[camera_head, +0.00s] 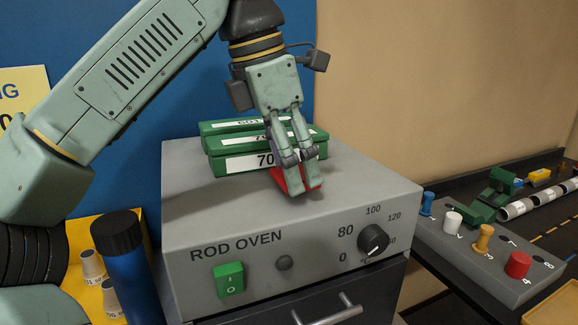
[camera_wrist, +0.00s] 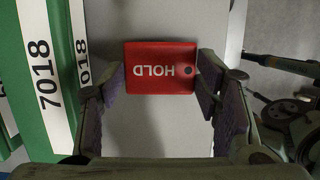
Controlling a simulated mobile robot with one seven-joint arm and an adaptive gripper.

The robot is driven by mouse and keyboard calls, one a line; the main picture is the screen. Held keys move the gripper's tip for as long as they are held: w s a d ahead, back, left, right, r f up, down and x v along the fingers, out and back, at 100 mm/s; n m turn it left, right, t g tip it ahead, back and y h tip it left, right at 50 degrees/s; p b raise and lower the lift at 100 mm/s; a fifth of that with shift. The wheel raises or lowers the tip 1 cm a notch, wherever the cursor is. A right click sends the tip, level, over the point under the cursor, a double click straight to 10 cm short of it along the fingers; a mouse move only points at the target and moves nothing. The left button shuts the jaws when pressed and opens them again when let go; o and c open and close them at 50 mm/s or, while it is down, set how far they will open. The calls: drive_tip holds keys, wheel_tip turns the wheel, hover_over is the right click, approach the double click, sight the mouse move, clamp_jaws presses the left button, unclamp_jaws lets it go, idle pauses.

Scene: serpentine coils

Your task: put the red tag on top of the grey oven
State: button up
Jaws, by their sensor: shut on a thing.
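The red tag (camera_wrist: 160,68), marked HOLD and with a small dark hole, sits between the pads of my gripper (camera_wrist: 160,85) in the wrist view. My gripper is shut on it. In the head view the red tag (camera_head: 288,183) shows partly behind the fingers of my gripper (camera_head: 298,178), over the top of the grey oven (camera_head: 195,180). The tag is very low over the oven top; I cannot tell whether it touches. The oven front reads ROD OVEN, with a green switch and a black knob.
Green labelled boxes (camera_head: 225,145) are stacked on the oven top, just behind and left of my gripper. A blue bottle (camera_head: 122,270) stands left of the oven. A grey panel with coloured pegs (camera_head: 470,240) is at right. The oven top's left front is clear.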

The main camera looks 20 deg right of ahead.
drive_tip(key=shift+f, duration=0.45)
drive_tip(key=shift+f, duration=0.15)
drive_tip(key=o, duration=1.3)
drive_tip(key=shift+c, duration=0.2)
